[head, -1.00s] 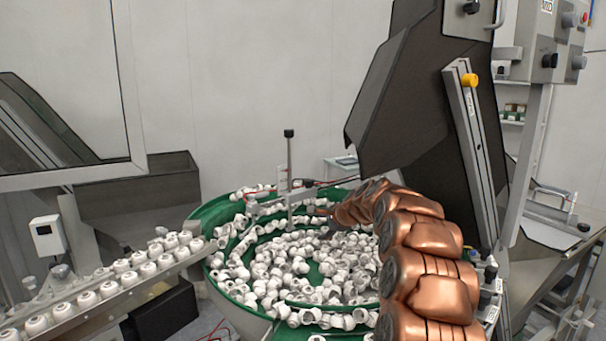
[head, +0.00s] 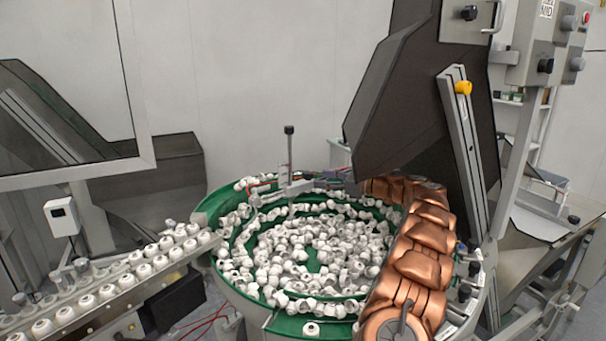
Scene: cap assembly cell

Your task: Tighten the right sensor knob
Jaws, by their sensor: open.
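No knob in the head view is marked as the right sensor knob, so I cannot tell for sure which one it is. Small dark knobs (head: 474,268) sit on fittings along the right side of the feeder bowl, just right of my copper arm. A thin post with a black knob (head: 289,130) stands upright at the back of the bowl, above a small bracket (head: 294,188). My arm covers the bowl's right rim, and its far end reaches towards the back right of the bowl. My gripper does not show; the arm hides that area.
The green feeder bowl (head: 228,262) is full of white caps. A rail (head: 110,300) with rows of white caps runs in from the left. A dark hopper (head: 395,105) and a slanted bar with a yellow knob (head: 463,88) rise close to my arm. A control box (head: 548,45) stands at upper right.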

